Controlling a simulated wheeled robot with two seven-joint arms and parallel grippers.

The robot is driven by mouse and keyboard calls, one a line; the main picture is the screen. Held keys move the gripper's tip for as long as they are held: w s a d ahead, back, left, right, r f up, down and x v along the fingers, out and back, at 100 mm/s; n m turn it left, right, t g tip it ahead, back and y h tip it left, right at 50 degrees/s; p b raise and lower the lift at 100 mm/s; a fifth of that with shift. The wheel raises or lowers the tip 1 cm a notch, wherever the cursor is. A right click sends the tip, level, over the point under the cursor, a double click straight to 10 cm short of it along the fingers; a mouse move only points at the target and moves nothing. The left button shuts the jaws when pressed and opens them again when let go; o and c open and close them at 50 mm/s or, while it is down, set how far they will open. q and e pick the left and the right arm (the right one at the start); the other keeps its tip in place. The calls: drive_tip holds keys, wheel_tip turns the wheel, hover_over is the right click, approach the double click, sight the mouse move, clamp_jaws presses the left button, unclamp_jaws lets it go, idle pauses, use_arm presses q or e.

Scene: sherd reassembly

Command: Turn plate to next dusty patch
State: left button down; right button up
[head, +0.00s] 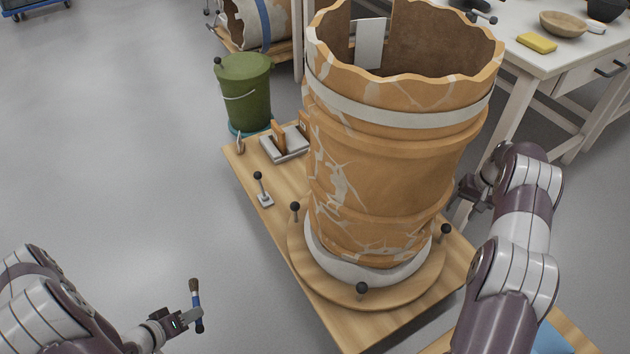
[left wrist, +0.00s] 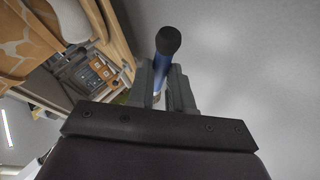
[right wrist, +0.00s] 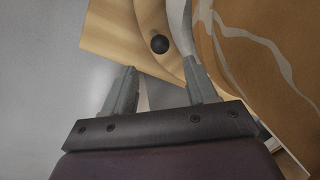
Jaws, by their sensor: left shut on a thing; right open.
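A round wooden plate (head: 330,291) with several black-knobbed pegs lies on the wooden table. A large orange vessel (head: 390,180) with pale mended cracks stands upright on it in a white ring (head: 345,268). My left gripper (head: 192,316) is shut on a brush with a blue handle (head: 198,318), held over the floor left of the table; the handle's dark end shows in the left wrist view (left wrist: 167,42). My right gripper (right wrist: 160,85) is open and empty beside the vessel's right side. A black knob (right wrist: 159,44) of the plate shows beyond its fingers. I cannot make out dust.
The wooden table (head: 250,168) also bears a small knobbed stand (head: 265,196) and a grey tray (head: 285,145). A green bucket (head: 243,92) stands behind it. A white workbench (head: 545,58) is at the back right. The floor on the left is clear.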

use_arm(q)
drive_tip(key=shift+r+p, duration=0.3)
drive_tip(key=shift+r, duration=0.6)
use_arm(e)
drive_tip(key=shift+s+d+r, duration=0.1)
drive_tip(key=shift+d+r, duration=0.05)
drive_tip(key=shift+r, duration=0.8)
use_arm(q)
drive_tip(key=shift+f, duration=0.1)
use_arm(e)
drive_tip(key=shift+c, duration=0.2)
